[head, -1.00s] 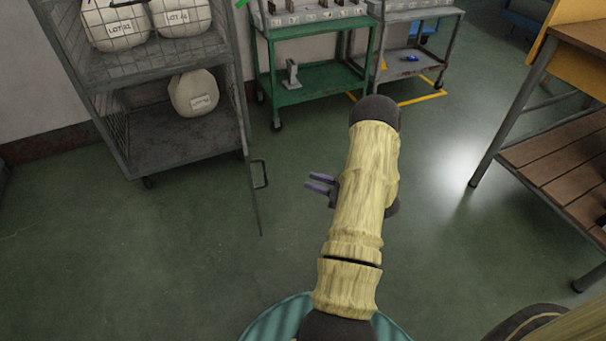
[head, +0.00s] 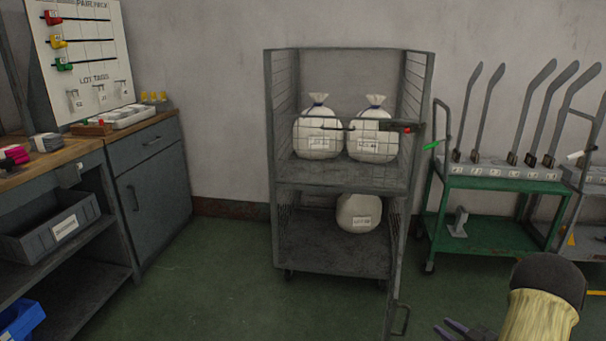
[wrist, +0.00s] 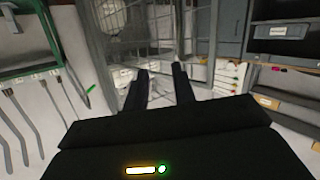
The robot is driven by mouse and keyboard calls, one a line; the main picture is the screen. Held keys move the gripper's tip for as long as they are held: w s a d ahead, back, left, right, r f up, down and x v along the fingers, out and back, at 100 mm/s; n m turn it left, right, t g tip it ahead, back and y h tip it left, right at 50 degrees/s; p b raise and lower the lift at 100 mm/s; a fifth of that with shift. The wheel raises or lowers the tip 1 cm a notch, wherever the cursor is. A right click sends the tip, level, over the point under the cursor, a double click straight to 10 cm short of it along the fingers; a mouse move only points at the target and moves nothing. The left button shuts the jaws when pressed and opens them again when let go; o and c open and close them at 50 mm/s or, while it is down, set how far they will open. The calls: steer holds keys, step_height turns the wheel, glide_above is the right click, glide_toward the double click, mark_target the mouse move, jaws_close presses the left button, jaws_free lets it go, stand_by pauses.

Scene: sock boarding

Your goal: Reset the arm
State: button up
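My arm (head: 540,315) shows at the lower right of the head view, with its wood-coloured cover and dark rounded joint. My gripper (head: 462,328) is partly cut off by the bottom edge there, left of the arm, above the green floor. In the wrist view my gripper (wrist: 162,78) has its two dark fingers apart with nothing between them. It is open and touches nothing that I can see. The wrist picture is upside down relative to the room.
A grey mesh cart (head: 335,187) holds three white sacks, its door (head: 397,270) swung open towards me. A green trolley (head: 490,185) with upright grey boards stands to its right. A workbench (head: 60,170) and cabinet (head: 150,185) stand at left. Floor (head: 220,290) before the cart is clear.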

steer(key=w+a+r+m+g+h+p, duration=0.4)
steer(key=a+r+h, duration=0.3)
steer(key=a+r, duration=0.4)
steer(key=s+a+r+m+g+y+p, duration=0.15)
steer(key=s+a+r+g, duration=0.25)
steer(key=s+a, duration=0.45)
steer(key=s+a+r+g+p, duration=0.2)
steer(key=s+a+r+g, duration=0.1)
steer(key=s+a, duration=0.55)
steer(key=w+p+v, duration=0.2)
steer(key=p+v, duration=1)
steer(key=w+r+p+v, duration=0.1)
steer(key=w+p+v, duration=0.2)
steer(key=p+v, duration=0.9)
steer(key=w+r+p+v, duration=0.1)
steer(key=w+p+v, duration=0.2)
steer(key=p+v, duration=1)
steer(key=shift+d+r+g, duration=0.2)
steer(key=shift+d+g, duration=0.05)
steer(key=shift+g, duration=0.05)
steer(key=shift+w, duration=0.25)
